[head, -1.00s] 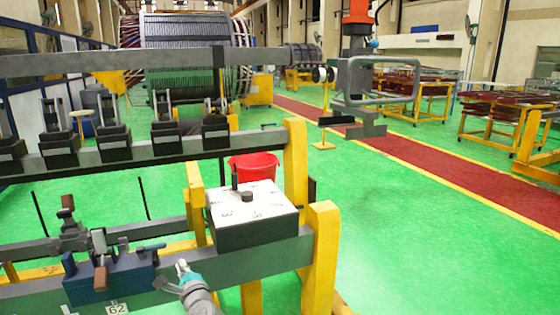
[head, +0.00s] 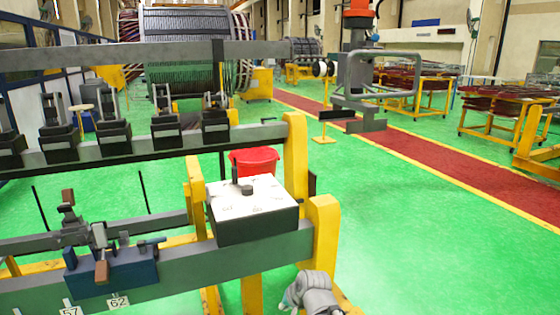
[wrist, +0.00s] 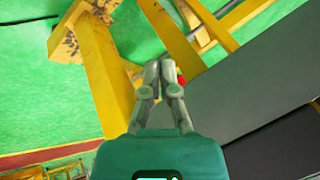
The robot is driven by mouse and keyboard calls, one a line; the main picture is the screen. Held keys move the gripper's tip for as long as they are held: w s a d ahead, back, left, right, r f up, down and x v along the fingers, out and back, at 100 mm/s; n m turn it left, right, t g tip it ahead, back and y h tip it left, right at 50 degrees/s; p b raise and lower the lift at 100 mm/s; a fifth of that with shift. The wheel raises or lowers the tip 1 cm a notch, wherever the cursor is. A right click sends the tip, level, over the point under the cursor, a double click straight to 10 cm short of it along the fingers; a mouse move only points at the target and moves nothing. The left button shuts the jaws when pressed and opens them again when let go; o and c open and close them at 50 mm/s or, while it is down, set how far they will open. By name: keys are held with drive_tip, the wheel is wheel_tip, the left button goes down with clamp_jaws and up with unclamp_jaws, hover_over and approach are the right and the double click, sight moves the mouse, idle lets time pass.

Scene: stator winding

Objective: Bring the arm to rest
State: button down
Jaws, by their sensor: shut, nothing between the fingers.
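My gripper (wrist: 162,75) is shut and empty in the wrist view, its two fingertips together. Below it in that view are yellow frame legs (wrist: 105,75) and the green floor. In the head view part of my arm (head: 312,292) shows at the bottom edge, right of the blue clamp block (head: 115,270) and in front of the yellow post (head: 322,250). The fingertips cannot be made out there.
A white-topped box (head: 253,208) with a dark knob sits on the grey beam. A red bucket (head: 254,161) stands behind it. A hanging hoist frame (head: 380,85) is at upper right. Green floor (head: 430,230) is open on the right.

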drive_tip(key=s+d+f+n+g+h, duration=0.1)
drive_tip(key=s+d+g+h, duration=0.15)
drive_tip(key=d, duration=0.55)
drive_tip(key=s+d+f+n+g+h, duration=0.1)
drive_tip(key=s+d+f+g+h, duration=0.1)
drive_tip(key=s+d, duration=0.35)
wheel_tip(320, 180, up, 18)
drive_tip(key=d+p, duration=0.2)
drive_tip(key=p, duration=1.6)
drive_tip(key=shift+w+r, duration=0.2)
drive_tip(key=shift+w, duration=0.2)
